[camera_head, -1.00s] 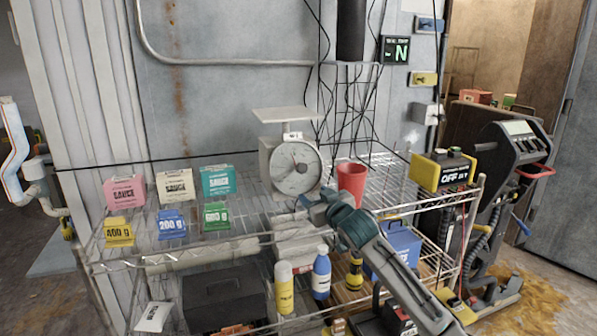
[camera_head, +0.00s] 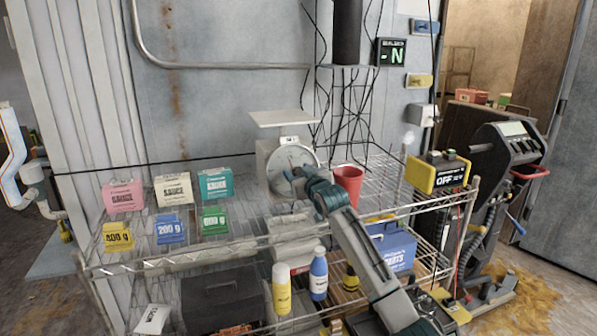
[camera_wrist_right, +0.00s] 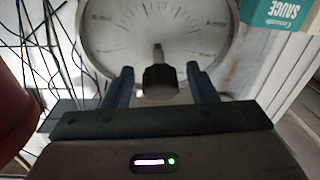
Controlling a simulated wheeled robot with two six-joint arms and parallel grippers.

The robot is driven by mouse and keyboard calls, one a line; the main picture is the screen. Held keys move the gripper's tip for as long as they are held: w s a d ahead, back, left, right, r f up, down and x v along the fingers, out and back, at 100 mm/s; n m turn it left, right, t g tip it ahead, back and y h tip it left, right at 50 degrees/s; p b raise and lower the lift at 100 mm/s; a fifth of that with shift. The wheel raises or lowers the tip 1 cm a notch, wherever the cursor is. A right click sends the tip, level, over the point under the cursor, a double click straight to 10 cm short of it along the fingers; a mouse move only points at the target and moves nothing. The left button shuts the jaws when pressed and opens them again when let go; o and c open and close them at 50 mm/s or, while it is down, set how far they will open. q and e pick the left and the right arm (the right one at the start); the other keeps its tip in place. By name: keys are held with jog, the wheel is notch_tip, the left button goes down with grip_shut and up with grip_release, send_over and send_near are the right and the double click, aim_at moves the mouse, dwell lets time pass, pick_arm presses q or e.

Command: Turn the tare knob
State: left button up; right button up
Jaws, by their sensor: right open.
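The white dial scale (camera_head: 268,160) stands on the upper wire shelf, its flat pan (camera_head: 281,118) empty on top. My right gripper (camera_head: 300,176) is in front of the dial face and hides its lower right part. In the right wrist view the dial (camera_wrist_right: 110,30) fills the top. A dark knob (camera_wrist_right: 160,82) with a reddish pointer above it shows at the dial's lower middle. My open right gripper (camera_wrist_right: 160,74) has one finger on each side of the knob, with visible gaps; I cannot tell how deep it sits between them. My left gripper is not in view.
A red cup (camera_head: 348,183) stands close right of my right gripper. Pink (camera_head: 123,197), cream (camera_head: 173,190) and teal (camera_head: 215,184) sauce boxes stand left of the scale, behind yellow, blue and green gram-marked blocks. A yellow-black display box (camera_head: 440,175) is at the right.

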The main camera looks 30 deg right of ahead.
jog(key=c, duration=1)
jog(key=shift+o, duration=0.2)
